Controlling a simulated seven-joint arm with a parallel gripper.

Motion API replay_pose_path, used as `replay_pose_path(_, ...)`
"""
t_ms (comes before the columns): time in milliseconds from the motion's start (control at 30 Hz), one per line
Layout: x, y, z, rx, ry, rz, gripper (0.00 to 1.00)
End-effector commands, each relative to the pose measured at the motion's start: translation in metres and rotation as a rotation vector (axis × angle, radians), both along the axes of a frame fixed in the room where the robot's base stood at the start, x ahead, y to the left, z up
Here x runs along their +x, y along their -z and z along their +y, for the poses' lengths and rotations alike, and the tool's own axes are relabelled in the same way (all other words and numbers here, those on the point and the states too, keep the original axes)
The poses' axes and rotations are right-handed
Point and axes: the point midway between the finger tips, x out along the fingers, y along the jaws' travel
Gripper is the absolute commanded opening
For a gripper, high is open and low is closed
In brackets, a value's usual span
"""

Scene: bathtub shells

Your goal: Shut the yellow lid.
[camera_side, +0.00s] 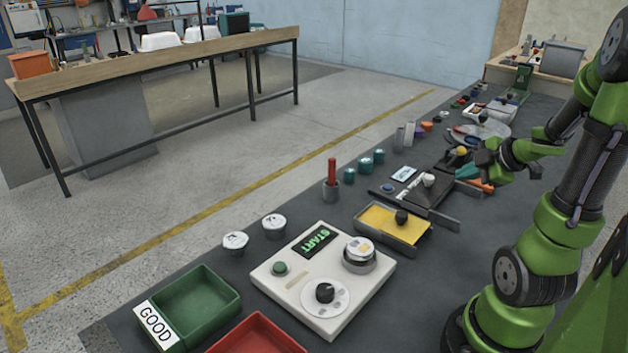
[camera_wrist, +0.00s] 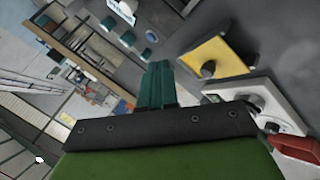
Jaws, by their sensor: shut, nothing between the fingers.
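The yellow lid (camera_side: 380,226) is a flat yellow plate with a round black knob (camera_side: 401,217), set between low grey side walls in the middle of the dark bench. In the wrist view the yellow lid (camera_wrist: 212,52) and its knob are at the upper right. I cannot tell how far it is slid. My gripper (camera_side: 467,173) is behind and to the right of the lid, apart from it, above the bench. In the wrist view the teal fingers of my gripper (camera_wrist: 157,72) are together with nothing between them.
A dark lidded unit with a white knob (camera_side: 429,180) stands between my gripper and the yellow lid. A white START panel (camera_side: 322,279) lies in front of the lid. A red-handled tool (camera_side: 332,172) stands upright to the left. A green GOOD tray (camera_side: 203,304) is at the front.

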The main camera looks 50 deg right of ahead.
Motion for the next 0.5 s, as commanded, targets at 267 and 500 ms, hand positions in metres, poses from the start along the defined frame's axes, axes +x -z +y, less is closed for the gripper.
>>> replay_pose_path(267, -0.033, 0.023, 0.076, 0.149, -0.465, 0.152, 0.0)
replay_pose_path(500, -0.025, 0.036, 0.088, 0.177, -0.494, 0.152, 0.0)
